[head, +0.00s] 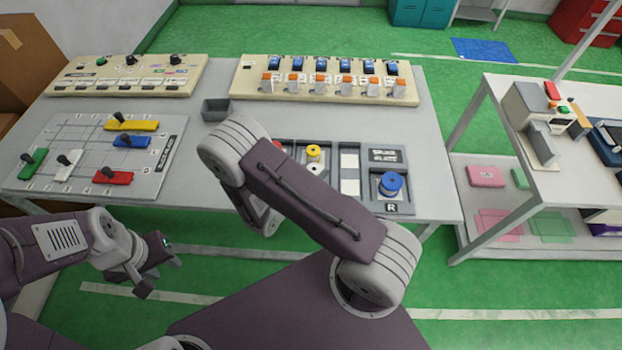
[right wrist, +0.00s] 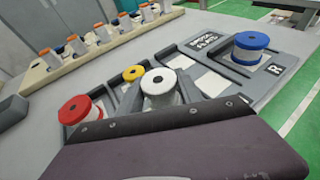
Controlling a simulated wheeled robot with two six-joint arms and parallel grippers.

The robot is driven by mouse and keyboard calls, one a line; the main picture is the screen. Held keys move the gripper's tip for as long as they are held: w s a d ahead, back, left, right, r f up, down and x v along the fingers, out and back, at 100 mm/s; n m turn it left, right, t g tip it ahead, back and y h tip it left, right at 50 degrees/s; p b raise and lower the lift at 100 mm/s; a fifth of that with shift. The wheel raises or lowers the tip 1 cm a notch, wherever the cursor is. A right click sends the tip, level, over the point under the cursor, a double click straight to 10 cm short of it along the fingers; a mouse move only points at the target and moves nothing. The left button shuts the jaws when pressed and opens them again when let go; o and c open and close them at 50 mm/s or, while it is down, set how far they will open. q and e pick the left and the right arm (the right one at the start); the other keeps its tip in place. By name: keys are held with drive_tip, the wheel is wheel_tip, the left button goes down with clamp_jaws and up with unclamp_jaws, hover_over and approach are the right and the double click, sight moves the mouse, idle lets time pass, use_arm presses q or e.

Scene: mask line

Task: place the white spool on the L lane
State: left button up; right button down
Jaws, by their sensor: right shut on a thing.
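The white spool (right wrist: 160,92) stands near the middle of the right wrist view, with dark finger parts close on both sides of it. Its top also shows beside my forearm in the head view (head: 314,170). My right gripper (right wrist: 160,100) is shut on it; its fingers are mostly hidden behind my dark wrist cover, and my arm hides them in the head view. I cannot tell whether the spool touches the tray. The L lane is not visible; the R lane (head: 391,208) holds the blue spool (head: 391,184). My left gripper (head: 163,275) is open and empty before the table.
A yellow spool (head: 313,153) and a red spool (right wrist: 78,110) stand close by in the tray. A small grey bin (head: 215,109) is behind my right arm. A board with coloured levers (head: 100,150) lies at left, and a cream rack (head: 325,85) spans the back.

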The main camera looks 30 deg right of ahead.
drive_tip(key=shift+w+a+f, duration=0.25)
drive_tip(key=shift+w+f, duration=0.05)
drive_tip(key=shift+w, duration=0.15)
wheel_tip(320, 180, down, 4)
drive_tip(key=shift+f, duration=0.1)
drive_tip(key=shift+f, duration=0.15)
drive_tip(key=c, duration=0.8)
unclamp_jaws()
